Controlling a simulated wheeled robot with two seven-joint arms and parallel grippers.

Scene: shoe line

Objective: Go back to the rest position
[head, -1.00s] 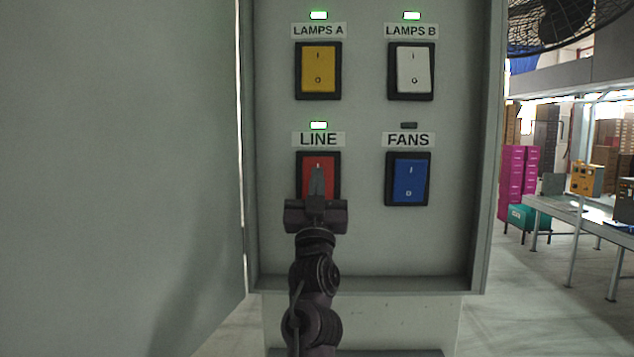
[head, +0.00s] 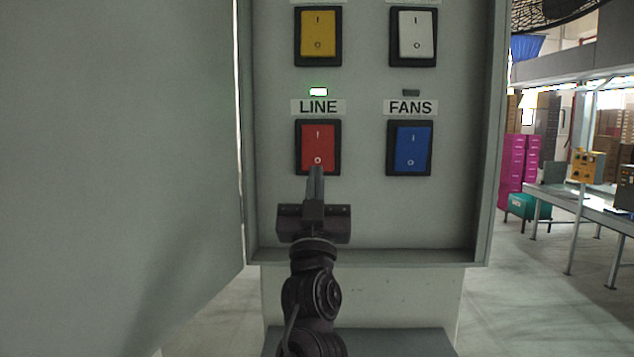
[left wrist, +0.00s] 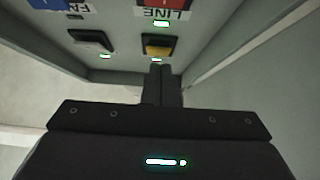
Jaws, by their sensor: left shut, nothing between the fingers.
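My left gripper (head: 316,172) is shut and empty. In the head view its fingertips overlap the lower edge of the red LINE switch (head: 318,145); I cannot tell whether they touch it. The green light (head: 318,91) above the LINE label is lit. The left wrist view also shows my left gripper (left wrist: 165,70) with its fingers together, pointing at the panel, which looks upside down there. The right gripper is not in view.
The switch cabinet (head: 482,200) also holds a blue FANS switch (head: 409,148) with an unlit light, a yellow switch (head: 318,34) and a white switch (head: 413,34). A large grey door panel (head: 110,150) stands at the left. A table (head: 590,208) stands farther off at the right.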

